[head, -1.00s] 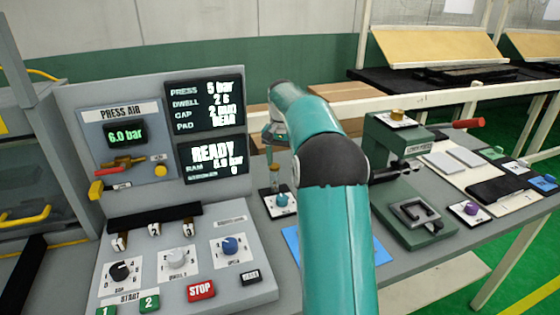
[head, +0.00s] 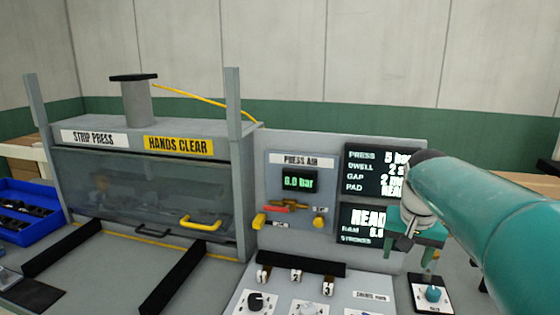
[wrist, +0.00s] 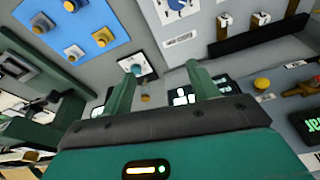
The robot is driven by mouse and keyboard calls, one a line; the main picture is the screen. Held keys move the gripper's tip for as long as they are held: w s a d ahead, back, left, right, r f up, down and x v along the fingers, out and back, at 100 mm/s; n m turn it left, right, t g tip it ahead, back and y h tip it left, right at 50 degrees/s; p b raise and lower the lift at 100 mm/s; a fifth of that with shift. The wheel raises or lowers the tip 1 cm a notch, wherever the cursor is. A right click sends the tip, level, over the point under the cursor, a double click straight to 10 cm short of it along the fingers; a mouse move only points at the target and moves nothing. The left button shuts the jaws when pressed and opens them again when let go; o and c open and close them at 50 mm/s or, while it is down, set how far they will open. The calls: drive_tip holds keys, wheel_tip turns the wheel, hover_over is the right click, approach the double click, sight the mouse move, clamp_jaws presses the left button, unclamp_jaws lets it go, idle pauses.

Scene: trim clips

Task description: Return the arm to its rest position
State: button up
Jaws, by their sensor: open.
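My teal arm enters from the right edge in the head view. My gripper (head: 412,250) hangs in front of the right side of the control panel, over the bench near a small blue-green knob (head: 432,294). In the wrist view my gripper (wrist: 158,82) shows two green fingers spread apart with nothing between them. The arm partly hides the READY screen (head: 362,222) and the settings screen (head: 372,170).
A blue bin (head: 28,212) sits at far left. Switches and dials (head: 256,302) lie below the panel. A blue pad (wrist: 75,28) shows in the wrist view.

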drive_tip(key=s+a+f+n+t, duration=0.1)
drive_tip(key=s+a+f+n, duration=0.1)
drive_tip(key=s+a, duration=0.3)
drive_tip(key=s+a+f+n+t+y, duration=0.1)
drive_tip(key=s+a+f, duration=0.3)
drive_tip(key=s, duration=1)
drive_tip(key=shift+a+n+t, duration=0.5)
drive_tip(key=shift+a+n, duration=0.3)
drive_tip(key=shift+n, duration=0.1)
drive_tip(key=shift+c, duration=0.2)
